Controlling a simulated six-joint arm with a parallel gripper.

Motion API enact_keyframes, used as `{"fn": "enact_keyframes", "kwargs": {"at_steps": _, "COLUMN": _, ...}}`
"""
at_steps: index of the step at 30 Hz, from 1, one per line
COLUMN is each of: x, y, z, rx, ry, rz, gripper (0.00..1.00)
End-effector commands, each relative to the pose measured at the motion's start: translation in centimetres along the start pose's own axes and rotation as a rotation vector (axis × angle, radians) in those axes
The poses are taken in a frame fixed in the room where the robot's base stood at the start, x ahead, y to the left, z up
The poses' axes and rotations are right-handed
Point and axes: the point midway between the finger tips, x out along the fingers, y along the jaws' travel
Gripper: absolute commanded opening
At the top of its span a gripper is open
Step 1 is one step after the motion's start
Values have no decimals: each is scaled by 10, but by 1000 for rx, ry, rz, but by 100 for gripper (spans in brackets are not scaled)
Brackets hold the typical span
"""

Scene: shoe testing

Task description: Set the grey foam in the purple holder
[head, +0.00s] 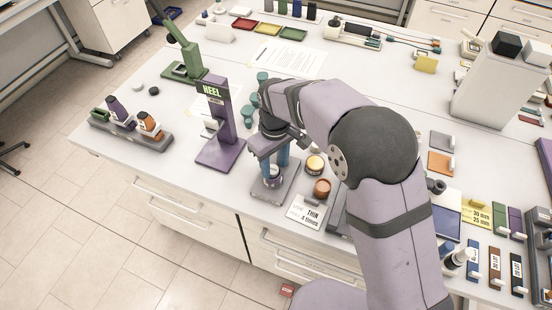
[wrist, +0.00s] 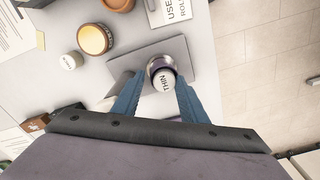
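No piece in view is labelled as grey foam. A grey square piece with a small white tab (head: 441,141) lies at the right of the bench and may be it; I cannot tell. A purple stand marked HEEL (head: 221,150) is upright left of my gripper and is the clearest purple holder. My gripper (head: 273,165) points down over a grey plate (head: 286,189), apart from both. The wrist view shows the open fingers (wrist: 160,88) near the pot; contact is unclear.
A green stand (head: 186,70) and a rack of bottles (head: 135,135) are at left. An orange piece (head: 440,163) lies below the grey piece.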

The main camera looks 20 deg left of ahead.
Motion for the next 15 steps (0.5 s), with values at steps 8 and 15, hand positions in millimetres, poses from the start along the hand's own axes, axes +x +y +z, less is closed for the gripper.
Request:
{"fn": "enact_keyframes", "kwargs": {"at_steps": 8, "x": -7, "y": -6, "z": 5, "rx": -2, "ry": -23, "rz": -13, "gripper": 45}}
{"fn": "enact_keyframes", "kwargs": {"at_steps": 15, "x": -54, "y": -3, "z": 3, "rx": -1, "ry": -17, "rz": -8, "gripper": 45}}
